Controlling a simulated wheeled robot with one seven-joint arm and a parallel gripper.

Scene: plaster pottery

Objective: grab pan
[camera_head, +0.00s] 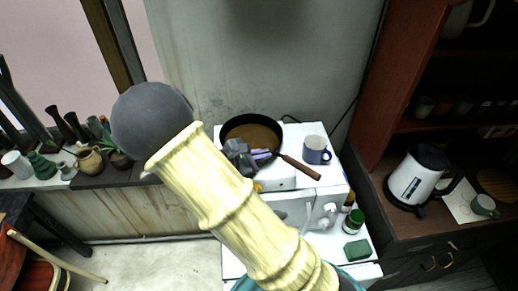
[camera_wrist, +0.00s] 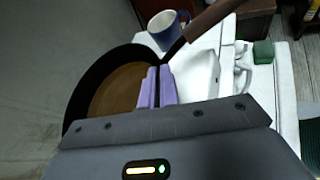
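The pan (camera_head: 254,135) is a dark round frying pan with a brown inside and a brown handle. It sits on the white stove, with its handle pointing to the front right. My gripper (camera_head: 264,154) is at the pan's near rim, left of the handle. In the wrist view, its two purple fingers (camera_wrist: 157,86) are close together. A thin dark strip, which looks like the rim of the pan (camera_wrist: 112,88), shows between them. The fingers look shut on that rim. Their contact with it is partly hidden.
A blue mug (camera_head: 315,150) stands on the white stove (camera_head: 335,178), close right of the pan handle. A jar (camera_head: 353,222) and a green block (camera_head: 357,250) are lower right. A kettle (camera_head: 418,178) stands on the right cabinet. Vases and a plant line the left ledge.

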